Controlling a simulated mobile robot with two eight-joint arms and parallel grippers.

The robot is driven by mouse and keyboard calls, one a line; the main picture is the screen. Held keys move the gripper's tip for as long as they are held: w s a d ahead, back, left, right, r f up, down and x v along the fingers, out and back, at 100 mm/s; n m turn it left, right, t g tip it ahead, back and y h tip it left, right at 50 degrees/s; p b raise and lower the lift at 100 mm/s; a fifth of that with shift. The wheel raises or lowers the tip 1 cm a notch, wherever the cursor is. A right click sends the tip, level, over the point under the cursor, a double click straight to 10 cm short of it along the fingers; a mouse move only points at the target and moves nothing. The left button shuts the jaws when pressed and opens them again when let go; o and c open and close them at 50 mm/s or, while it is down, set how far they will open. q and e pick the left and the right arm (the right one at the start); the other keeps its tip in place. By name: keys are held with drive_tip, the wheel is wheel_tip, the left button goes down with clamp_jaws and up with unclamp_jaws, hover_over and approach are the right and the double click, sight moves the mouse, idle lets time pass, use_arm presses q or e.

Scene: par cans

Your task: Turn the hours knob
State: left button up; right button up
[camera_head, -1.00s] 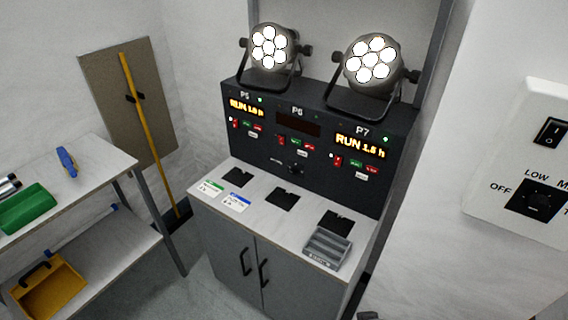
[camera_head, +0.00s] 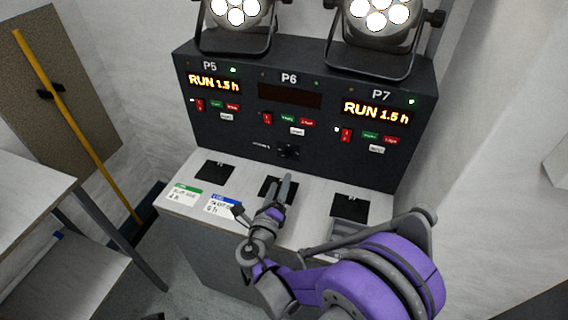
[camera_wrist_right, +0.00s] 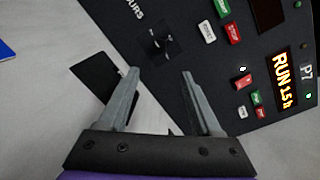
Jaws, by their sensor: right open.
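The hours knob (camera_head: 288,152) is a small black knob low in the middle of the black control panel (camera_head: 225,140), below the dark P6 display (camera_head: 290,96). In the right wrist view the knob (camera_wrist_right: 160,42) sits on a dark square plate beside the partly cut-off HOURS label. My right gripper (camera_head: 286,182) is open and empty over the counter, in front of the knob and apart from it. In the wrist view its two grey fingers (camera_wrist_right: 160,76) point toward the knob, which shows beyond the gap between their tips. My left gripper is out of view.
The P5 (camera_head: 214,82) and P7 (camera_head: 377,110) displays both read RUN 1.5 h. Small green, red and white buttons sit below each display. Two lit lamps stand above. The pale counter (camera_head: 180,225) has black squares, cards and a grey tray (camera_head: 348,236) partly behind my arm.

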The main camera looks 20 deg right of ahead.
sight(286, 156)
drive_tip(key=shift+w+a+n, duration=0.15)
drive_tip(key=shift+a+n, duration=0.2)
drive_tip(key=shift+n, duration=0.25)
drive_tip(key=shift+w+d, duration=0.15)
drive_tip(key=shift+w, duration=0.05)
drive_tip(key=p+x, duration=0.1)
drive_tip(key=x, duration=0.9)
drive_tip(key=shift+w+r, duration=0.1)
drive_tip(key=shift+r, duration=0.05)
drive_tip(key=shift+c, duration=0.3)
clamp_jaws()
